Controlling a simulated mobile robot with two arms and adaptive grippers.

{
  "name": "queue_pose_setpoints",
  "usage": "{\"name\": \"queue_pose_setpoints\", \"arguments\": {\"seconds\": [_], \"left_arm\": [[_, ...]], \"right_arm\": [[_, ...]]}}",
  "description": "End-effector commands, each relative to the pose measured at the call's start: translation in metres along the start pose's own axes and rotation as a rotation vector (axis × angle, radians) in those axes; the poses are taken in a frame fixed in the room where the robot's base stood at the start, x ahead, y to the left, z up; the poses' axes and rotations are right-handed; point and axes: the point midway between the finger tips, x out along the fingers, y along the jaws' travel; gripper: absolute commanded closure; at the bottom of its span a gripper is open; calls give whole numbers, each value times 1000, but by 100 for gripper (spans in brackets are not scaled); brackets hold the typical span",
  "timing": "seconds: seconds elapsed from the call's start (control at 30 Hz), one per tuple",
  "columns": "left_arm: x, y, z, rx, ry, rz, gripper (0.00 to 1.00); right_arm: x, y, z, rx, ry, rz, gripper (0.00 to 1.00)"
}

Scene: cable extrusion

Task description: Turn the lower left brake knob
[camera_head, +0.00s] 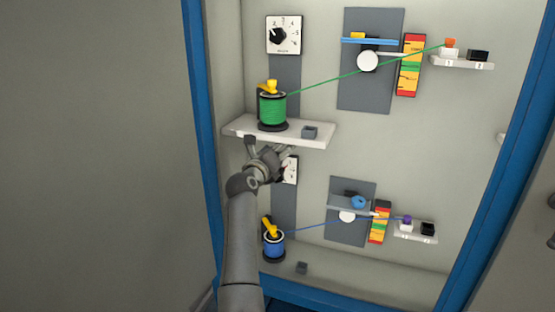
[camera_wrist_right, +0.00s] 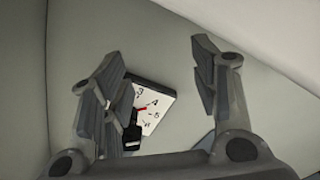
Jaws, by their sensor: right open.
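The lower left brake knob sits on a white numbered dial plate (camera_head: 291,171) below the upper shelf. In the head view my right gripper (camera_head: 268,149) covers much of this dial. In the right wrist view the dial plate (camera_wrist_right: 160,104) shows several numbers and a red mark, and the black knob (camera_wrist_right: 131,132) is partly hidden behind the left finger. My right gripper (camera_wrist_right: 158,68) is open and empty, its fingers spread, with the dial seen between them, nearer the left finger. I cannot tell whether a finger touches the knob. My left gripper is not in view.
The upper shelf (camera_head: 237,128) with a green spool (camera_head: 272,109) is just above the gripper. A blue spool (camera_head: 274,244) stands below. The upper brake dial (camera_head: 298,46) is higher up. Blue frame posts (camera_head: 202,150) edge the cabinet. Green and blue cables run right.

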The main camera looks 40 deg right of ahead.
Motion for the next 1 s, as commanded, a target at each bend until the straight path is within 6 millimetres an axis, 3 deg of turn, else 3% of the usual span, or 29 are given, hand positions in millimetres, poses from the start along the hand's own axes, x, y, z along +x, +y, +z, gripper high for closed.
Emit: {"name": "queue_pose_setpoints", "arguments": {"seconds": [0.3,0.57,0.73,1.0], "left_arm": [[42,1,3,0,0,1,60],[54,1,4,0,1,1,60],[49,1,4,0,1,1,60],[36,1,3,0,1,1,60]], "right_arm": [[-65,39,-53,408,-5,-7,45],[-100,55,-72,630,0,5,45],[-90,54,-70,648,0,5,45],[-41,53,-69,644,0,4,45]]}}
